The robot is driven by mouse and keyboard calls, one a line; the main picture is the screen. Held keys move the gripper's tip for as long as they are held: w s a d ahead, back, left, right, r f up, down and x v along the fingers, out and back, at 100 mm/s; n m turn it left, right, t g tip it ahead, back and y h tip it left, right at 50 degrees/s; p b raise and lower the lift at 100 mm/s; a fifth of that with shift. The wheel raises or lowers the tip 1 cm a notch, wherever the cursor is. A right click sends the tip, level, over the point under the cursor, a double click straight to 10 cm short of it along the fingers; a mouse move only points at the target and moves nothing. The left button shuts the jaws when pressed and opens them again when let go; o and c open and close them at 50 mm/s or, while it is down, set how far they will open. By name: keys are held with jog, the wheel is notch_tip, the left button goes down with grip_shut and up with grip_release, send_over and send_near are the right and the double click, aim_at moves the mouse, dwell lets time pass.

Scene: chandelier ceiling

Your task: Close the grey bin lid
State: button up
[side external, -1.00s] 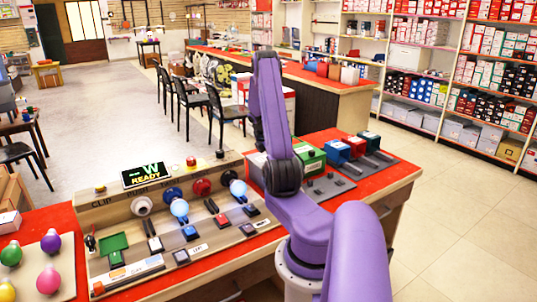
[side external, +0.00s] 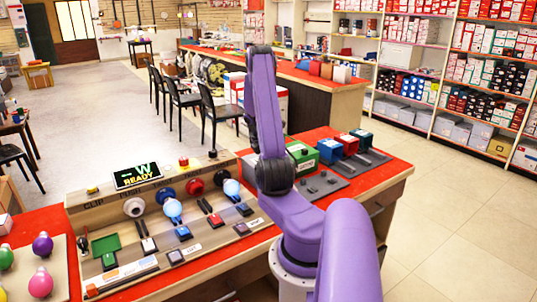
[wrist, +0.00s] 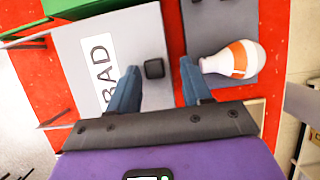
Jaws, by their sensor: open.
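In the wrist view a grey panel labelled BAD (wrist: 75,65) lies under my gripper, with a small dark square knob (wrist: 153,69) on it. It appears to be the grey bin's lid; how far it is open cannot be told. My gripper (wrist: 160,66) is open, its two blue-grey fingers apart, one on each side of the knob in the picture. Whether they touch the panel cannot be told. In the side view my arm hides the gripper and most of the grey bin's area.
A light bulb with an orange band (wrist: 232,60) lies on a dark grey surface beside the panel. A green bin (side external: 301,158) stands close by, with blue and red bins to its right. A console with a READY display (side external: 138,175) stands left of the arm.

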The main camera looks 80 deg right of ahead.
jog(key=v, duration=1.7)
jog(key=shift+r, duration=0.2)
jog(key=shift+w, duration=0.1)
jog(key=w+a+t, duration=0.2)
jog(key=w+a, duration=0.8)
jog(key=a, duration=0.1)
jog(key=w+a+f+n+t, duration=0.1)
jog(key=w+a, duration=0.1)
jog(key=a, duration=0.6)
jog(key=w+a+n+t, duration=0.1)
jog(key=w+a, duration=0.1)
jog(key=a, duration=0.6)
jog(key=s+a+f+y, duration=0.1)
jog(key=s+a, duration=0.2)
jog(key=a, duration=0.5)
jog(key=s+a+y, duration=0.1)
jog(key=s+a, duration=0.3)
jog(key=a, duration=0.4)
jog(key=s+a+f+n+y, duration=0.1)
jog(key=s+a, duration=0.5)
jog(key=s, duration=0.6)
jog(key=shift+s+f+n+g+y, duration=0.2)
jog(key=shift+f+n+g+y, duration=0.1)
jog(key=shift+f, duration=0.05)
